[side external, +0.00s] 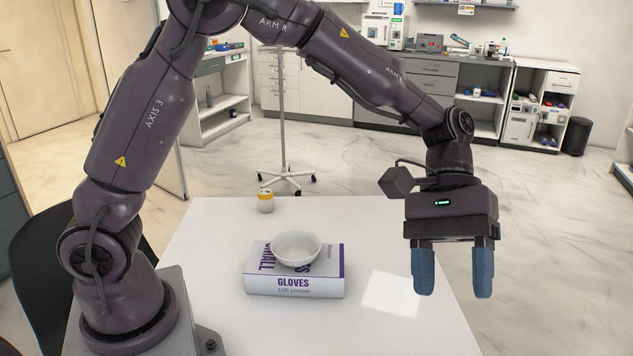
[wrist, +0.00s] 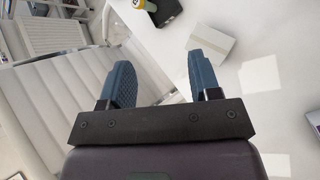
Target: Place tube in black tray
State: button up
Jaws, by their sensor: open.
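My gripper (side external: 453,288) is open, with nothing between its two blue fingers. It hangs pointing down at the right side of the white table, right of the glove box. In the wrist view my gripper (wrist: 160,72) is also open and empty. No black tray shows in the side view.
A white bowl (side external: 298,248) sits on a glove box (side external: 293,285) on the white table (side external: 215,230). A yellow-lidded jar (side external: 266,201) stands near the back edge. A bright light patch (side external: 392,294) lies right of the box.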

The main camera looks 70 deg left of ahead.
jog(key=s+a+r+m+t+y, duration=0.2)
jog(key=s+a+r+t+y, duration=0.1)
jog(key=s+a, duration=0.5)
jog(key=s+a+r+m+t+y, duration=0.3)
jog(key=s+a+t, duration=0.3)
jog(key=a, duration=0.6)
jog(key=shift+s+r+t+y, duration=0.4)
jog(key=shift+s+r+y, duration=0.4)
jog(key=shift+s+r, duration=0.1)
